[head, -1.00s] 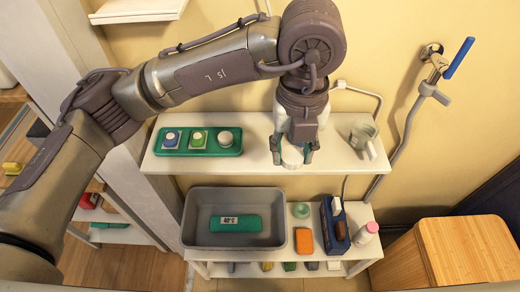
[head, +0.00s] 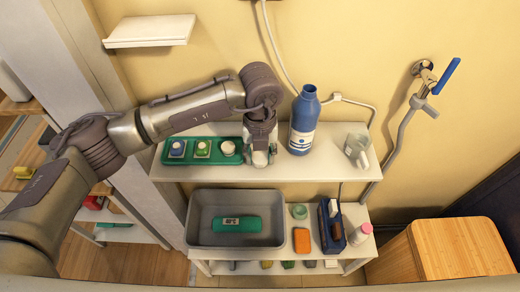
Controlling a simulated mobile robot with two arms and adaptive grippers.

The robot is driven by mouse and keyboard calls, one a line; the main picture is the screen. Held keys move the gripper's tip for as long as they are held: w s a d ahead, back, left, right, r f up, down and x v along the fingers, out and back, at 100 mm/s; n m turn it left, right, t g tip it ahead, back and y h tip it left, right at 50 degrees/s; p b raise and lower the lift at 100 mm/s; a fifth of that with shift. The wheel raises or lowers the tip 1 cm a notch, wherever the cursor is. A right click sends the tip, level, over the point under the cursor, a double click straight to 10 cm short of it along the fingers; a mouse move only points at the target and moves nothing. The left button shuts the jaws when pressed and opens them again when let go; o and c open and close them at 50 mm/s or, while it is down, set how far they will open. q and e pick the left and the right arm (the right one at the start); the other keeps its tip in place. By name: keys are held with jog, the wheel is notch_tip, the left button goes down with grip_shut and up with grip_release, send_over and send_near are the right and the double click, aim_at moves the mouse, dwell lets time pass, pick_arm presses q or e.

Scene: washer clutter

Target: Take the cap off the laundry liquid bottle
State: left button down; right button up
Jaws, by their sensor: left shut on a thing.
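The laundry liquid bottle (head: 303,128) is blue with a white label and stands upright on the upper white shelf. Its neck is uncapped, with a dark opening at the top. My left gripper (head: 260,160) is left of the bottle, pointing down at the right end of the green tray. It is shut on a small white thing, which looks like the cap (head: 260,158); the fingers partly hide it. I cannot tell whether the cap touches the shelf. My right gripper is not in view.
The green tray (head: 203,158) holds a blue, a green and a white round piece. Below are a grey basin (head: 200,237), an orange block (head: 302,240), a blue caddy (head: 331,236) and a pink-capped bottle (head: 361,234). Shelf front is clear.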

aim_at(260, 157)
pick_arm(q)
jog(key=shift+f, duration=0.1)
jog(key=shift+f+b, duration=0.15)
jog(key=shift+b, duration=0.15)
jog(key=c, duration=0.9)
grip_release()
jog(key=shift+r, duration=0.45)
jog(key=shift+r+b, duration=1.25)
jog(key=shift+r, duration=4.55)
